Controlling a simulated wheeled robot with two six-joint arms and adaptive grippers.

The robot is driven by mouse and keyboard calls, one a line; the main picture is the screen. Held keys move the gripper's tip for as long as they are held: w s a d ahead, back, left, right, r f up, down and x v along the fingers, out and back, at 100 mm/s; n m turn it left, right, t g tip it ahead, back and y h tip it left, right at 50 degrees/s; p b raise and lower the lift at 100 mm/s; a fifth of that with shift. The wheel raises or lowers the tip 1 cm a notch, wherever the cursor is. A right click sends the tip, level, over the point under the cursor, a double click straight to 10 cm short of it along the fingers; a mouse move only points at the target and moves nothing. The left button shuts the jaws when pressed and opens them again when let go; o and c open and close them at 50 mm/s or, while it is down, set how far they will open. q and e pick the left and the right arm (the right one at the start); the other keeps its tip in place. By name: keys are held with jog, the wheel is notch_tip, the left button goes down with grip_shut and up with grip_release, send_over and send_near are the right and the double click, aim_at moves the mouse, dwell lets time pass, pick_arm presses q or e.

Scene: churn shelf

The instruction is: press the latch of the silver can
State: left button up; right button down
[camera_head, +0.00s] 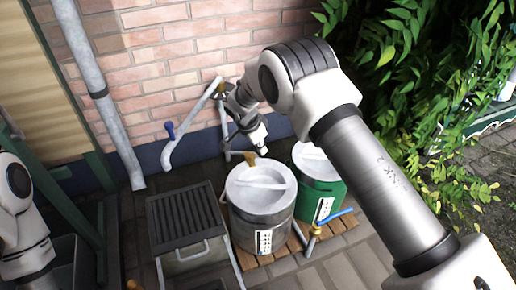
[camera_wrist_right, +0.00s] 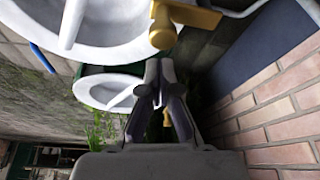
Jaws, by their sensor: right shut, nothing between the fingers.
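The silver can (camera_head: 260,225) stands upright on a wooden pallet and has a pale lid with a raised bar. Its yellow latch (camera_head: 249,158) sits at the rim on the wall side. In the right wrist view the latch (camera_wrist_right: 163,28) is at the top, beside the lid's edge. My right gripper (camera_head: 262,150) is above the can's wall side, close to the latch, largely hidden by its own wrist. In the right wrist view its fingers (camera_wrist_right: 157,68) are shut and empty, with a visible gap to the latch. Only my left arm shows; its gripper is out of frame.
A green can (camera_head: 325,195) stands close to the right of the silver one, with a yellow latch (camera_wrist_right: 167,119). A blue-levered tap (camera_head: 335,216) is in front. A slatted grey box (camera_head: 185,215) stands left. Pipes and a brick wall (camera_head: 150,60) are behind, foliage right.

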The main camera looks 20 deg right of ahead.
jog(key=shift+w+d+r, duration=0.15)
jog(key=shift+d+r, duration=0.05)
jog(key=shift+d, duration=0.7)
jog(key=shift+w+d+r+p, duration=0.1)
jog(key=shift+w+r+p, duration=0.05)
jog(key=shift+r+p, duration=0.7)
jog(key=p+v, duration=0.3)
jog(key=v, duration=0.5)
jog(key=shift+a, duration=0.25)
